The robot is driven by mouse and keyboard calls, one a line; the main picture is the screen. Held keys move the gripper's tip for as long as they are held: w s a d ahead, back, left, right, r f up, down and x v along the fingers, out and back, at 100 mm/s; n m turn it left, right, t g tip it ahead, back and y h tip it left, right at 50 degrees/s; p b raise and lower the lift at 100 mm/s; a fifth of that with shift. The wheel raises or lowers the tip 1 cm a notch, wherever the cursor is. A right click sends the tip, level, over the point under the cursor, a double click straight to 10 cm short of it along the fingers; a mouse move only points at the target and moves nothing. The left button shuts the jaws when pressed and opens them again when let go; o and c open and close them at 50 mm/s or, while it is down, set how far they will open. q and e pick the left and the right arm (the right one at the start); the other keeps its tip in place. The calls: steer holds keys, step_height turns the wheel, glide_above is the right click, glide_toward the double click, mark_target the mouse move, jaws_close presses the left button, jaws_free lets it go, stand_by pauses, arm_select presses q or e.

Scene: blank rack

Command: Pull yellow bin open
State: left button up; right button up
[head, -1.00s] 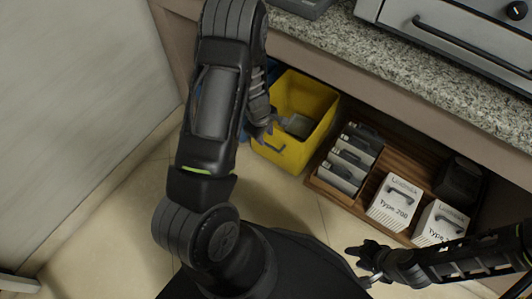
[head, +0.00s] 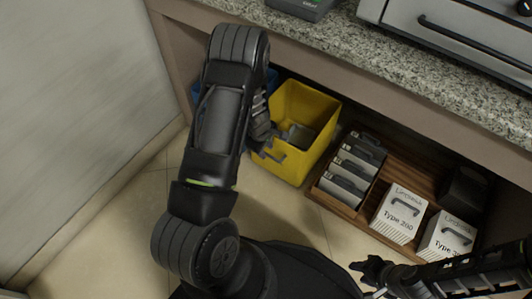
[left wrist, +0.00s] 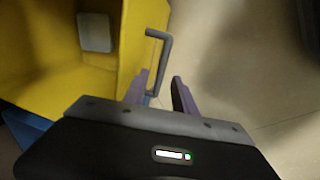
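The yellow bin (head: 288,165) stands under the counter in the head view, left of the wooden tray, with a grey item inside. Its yellow wall also fills the upper left of the left wrist view (left wrist: 130,40). The bin's grey bent handle (left wrist: 157,60) sticks out from its front wall. My left gripper (left wrist: 160,90) is open at the handle, with one finger on each side of the handle's near end; contact is unclear. In the head view my left arm partly hides this gripper. My right gripper (head: 365,277) is empty and appears open at the lower right, away from the bin.
A blue bin (left wrist: 30,130) is beside the yellow bin, mostly hidden. A wooden tray (head: 335,206) holds grey cases and white boxes (head: 400,212). The granite counter (head: 400,65) overhangs them. A pale panel (head: 75,120) stands at left. Floor in front is clear.

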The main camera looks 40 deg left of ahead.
arm_select(q)
steer(key=shift+w+f, duration=0.15)
steer(key=shift+f, duration=0.65)
jaws_close()
stand_by(0.9)
